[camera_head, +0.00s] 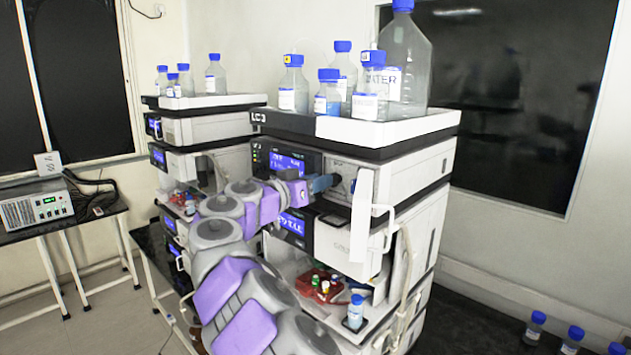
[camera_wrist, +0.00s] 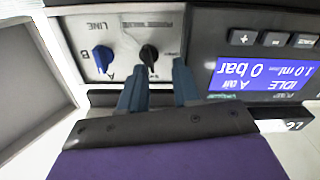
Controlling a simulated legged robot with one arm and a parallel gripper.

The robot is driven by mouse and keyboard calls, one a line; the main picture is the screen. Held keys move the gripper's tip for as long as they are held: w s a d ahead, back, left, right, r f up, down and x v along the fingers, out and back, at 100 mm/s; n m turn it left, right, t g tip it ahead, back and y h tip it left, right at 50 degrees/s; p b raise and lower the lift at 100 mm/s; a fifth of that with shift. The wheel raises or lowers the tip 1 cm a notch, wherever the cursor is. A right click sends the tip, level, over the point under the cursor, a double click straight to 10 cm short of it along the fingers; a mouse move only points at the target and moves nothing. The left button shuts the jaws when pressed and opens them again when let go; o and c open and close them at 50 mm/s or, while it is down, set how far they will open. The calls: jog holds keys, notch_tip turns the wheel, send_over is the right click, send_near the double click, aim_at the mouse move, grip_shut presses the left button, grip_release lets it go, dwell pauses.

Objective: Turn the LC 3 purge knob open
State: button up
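The LC 3 stack (camera_head: 384,160) stands at the centre of the head view, its label at the top left corner. In the wrist view, which is upside down, a black knob (camera_wrist: 148,54) sits on the light grey panel, beside a blue knob (camera_wrist: 103,58) marked A and B under LINE. The small lettering by the black knob is hard to read. My gripper (camera_wrist: 157,78) is open, its two blue-grey fingers pointing at the panel. The black knob lies just beyond and between the fingertips, nearer the left one; contact is not clear.
An open white door (camera_head: 362,215) with a handle stands out just right of my gripper. Bottles with blue caps stand in the top tray (camera_head: 435,121). A lit display (camera_wrist: 248,75) reads IDLE and 0 bar. A second stack (camera_head: 217,130) stands to the left.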

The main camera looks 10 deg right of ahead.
aim_at(338, 178)
jog(key=d, duration=0.3)
jog(key=shift+w+d, duration=0.15)
jog(key=shift+d, duration=0.25)
jog(key=shift+c, duration=0.7)
jog(key=shift+w+a+f, duration=0.1)
jog(key=shift+a, duration=0.3)
jog(key=c, duration=0.3)
jog(key=shift+a, duration=0.25)
grip_shut()
jog(key=shift+d, duration=0.1)
